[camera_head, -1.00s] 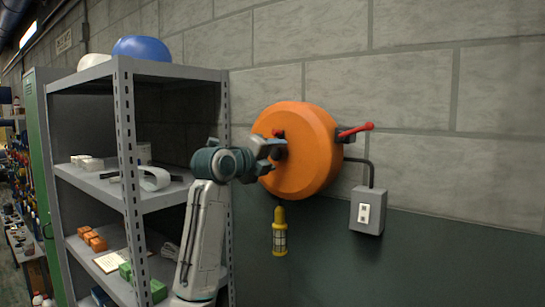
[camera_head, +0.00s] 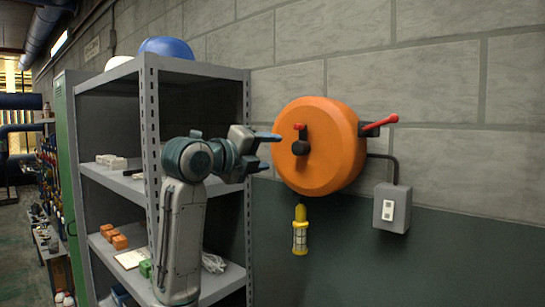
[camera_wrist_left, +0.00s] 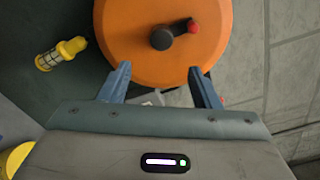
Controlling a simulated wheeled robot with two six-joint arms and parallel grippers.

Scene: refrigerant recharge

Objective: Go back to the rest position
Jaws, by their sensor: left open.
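My left gripper (camera_head: 268,151) is open and empty in the head view, in front of the shelf's right post and just left of the orange reel (camera_head: 322,146) on the wall. In the left wrist view its two blue-grey fingers (camera_wrist_left: 162,85) are spread apart, with the orange reel (camera_wrist_left: 170,28) beyond them. The reel's dark knob and crank with a red tip (camera_wrist_left: 175,34) lie clear of the fingers. My right gripper is not in view.
A grey metal shelf (camera_head: 150,130) with small boxes stands at left, close behind my left arm. A yellow work lamp (camera_head: 300,232) hangs under the reel. A red lever (camera_head: 380,122) and a grey switch box (camera_head: 391,208) are at right on the block wall.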

